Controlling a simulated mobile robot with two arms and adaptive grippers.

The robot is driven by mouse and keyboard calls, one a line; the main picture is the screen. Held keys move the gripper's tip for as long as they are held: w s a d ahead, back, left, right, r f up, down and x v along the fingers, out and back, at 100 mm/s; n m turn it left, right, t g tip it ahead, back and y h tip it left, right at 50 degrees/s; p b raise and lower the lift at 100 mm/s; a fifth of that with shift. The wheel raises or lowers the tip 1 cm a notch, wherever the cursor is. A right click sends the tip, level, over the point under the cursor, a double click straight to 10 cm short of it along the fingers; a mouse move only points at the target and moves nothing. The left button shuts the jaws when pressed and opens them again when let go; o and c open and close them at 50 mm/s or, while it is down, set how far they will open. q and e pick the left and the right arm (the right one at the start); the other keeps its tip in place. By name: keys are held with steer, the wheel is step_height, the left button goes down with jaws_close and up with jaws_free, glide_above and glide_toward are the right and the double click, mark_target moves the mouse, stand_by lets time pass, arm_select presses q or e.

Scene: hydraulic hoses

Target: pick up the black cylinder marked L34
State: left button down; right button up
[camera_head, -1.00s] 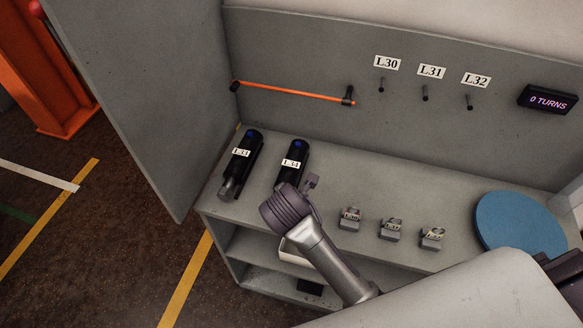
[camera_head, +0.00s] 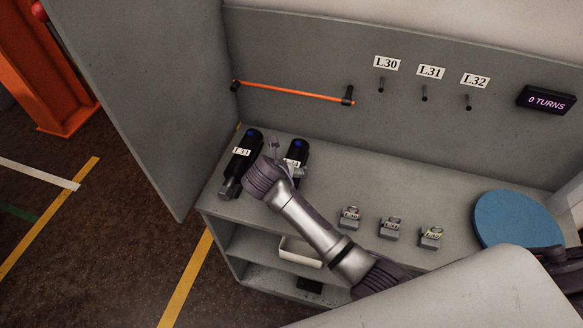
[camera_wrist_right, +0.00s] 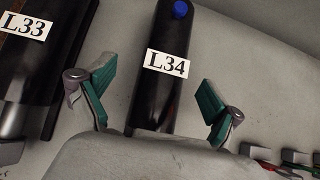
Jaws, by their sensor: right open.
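The black cylinder marked L34 (camera_head: 298,149) lies on the grey bench top, its blue-dotted end toward the back wall. My right arm and gripper partly hide it in the head view. In the right wrist view the L34 cylinder (camera_wrist_right: 162,98) runs between the fingers of my right gripper (camera_wrist_right: 158,76). These green-padded fingers are open, one on each side, with gaps to the cylinder; its near end is hidden behind the gripper body. In the head view my right gripper (camera_head: 284,163) is over the cylinder's near part. My left gripper is not in view.
Another black cylinder, L33 (camera_head: 241,163), lies close on the left. Small labelled blocks (camera_head: 390,228) and a blue disc (camera_head: 518,226) are on the right. An orange bar (camera_head: 292,92) and pegs are on the back wall. A grey panel (camera_head: 150,90) stands left.

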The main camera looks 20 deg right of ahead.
steer(key=x, duration=0.5)
steer(key=shift+s+d+f+p, duration=0.1)
steer(key=shift+s+f+p, duration=0.05)
steer(key=shift+s+p, duration=0.15)
jaws_close()
steer(key=shift+w+r, duration=0.15)
steer(key=shift+r, duration=0.1)
